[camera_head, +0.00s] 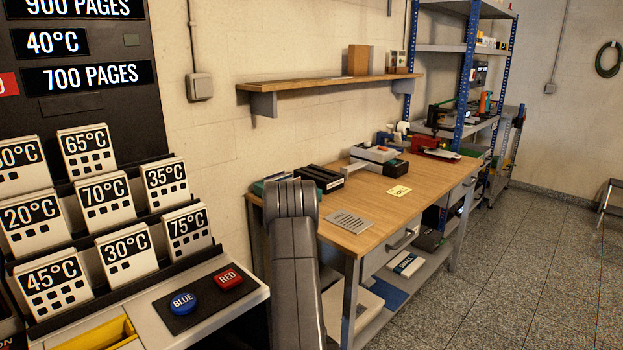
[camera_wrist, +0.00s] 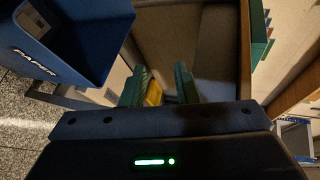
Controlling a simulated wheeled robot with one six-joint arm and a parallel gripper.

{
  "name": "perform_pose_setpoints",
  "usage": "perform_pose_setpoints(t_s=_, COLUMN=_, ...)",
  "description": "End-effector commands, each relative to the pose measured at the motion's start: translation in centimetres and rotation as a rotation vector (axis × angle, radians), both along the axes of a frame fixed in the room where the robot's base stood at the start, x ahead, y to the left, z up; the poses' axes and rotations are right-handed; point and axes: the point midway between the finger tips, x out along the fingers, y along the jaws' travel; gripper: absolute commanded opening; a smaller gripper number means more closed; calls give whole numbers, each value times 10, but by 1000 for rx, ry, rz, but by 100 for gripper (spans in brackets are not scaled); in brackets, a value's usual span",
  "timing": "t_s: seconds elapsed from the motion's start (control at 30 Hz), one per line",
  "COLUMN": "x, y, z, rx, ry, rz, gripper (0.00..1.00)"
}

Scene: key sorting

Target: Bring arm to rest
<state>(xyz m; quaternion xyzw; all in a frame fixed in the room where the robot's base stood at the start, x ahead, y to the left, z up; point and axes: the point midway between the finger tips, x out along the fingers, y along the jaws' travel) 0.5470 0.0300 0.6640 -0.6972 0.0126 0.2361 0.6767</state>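My gripper (camera_wrist: 161,86) shows in the wrist view as two green fingers standing apart with a gap between them. It looks open. A small yellow patch (camera_wrist: 153,93) shows beside the left finger; I cannot tell what it is, and nothing looks clamped. In the head view my grey arm rises at the bottom middle, in front of the near end of the wooden workbench (camera_head: 420,184). The gripper itself is not visible in the head view.
A blue bin (camera_wrist: 65,45) with lettering is close at the upper left of the wrist view. A panel of temperature cards (camera_head: 107,203) with a blue button (camera_head: 183,303) and a red button (camera_head: 228,280) stands left of my arm. The speckled floor (camera_head: 520,270) at right is mostly clear.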

Motion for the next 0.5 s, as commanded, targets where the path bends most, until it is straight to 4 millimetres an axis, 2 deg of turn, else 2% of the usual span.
perform_pose_setpoints(t_s=0.13, x=-1, y=-2, z=9, rx=-1, ry=1, rz=-21, gripper=28)
perform_pose_setpoints(t_s=0.5, x=-1, y=-3, z=10, rx=-1, ry=1, rz=-34, gripper=28)
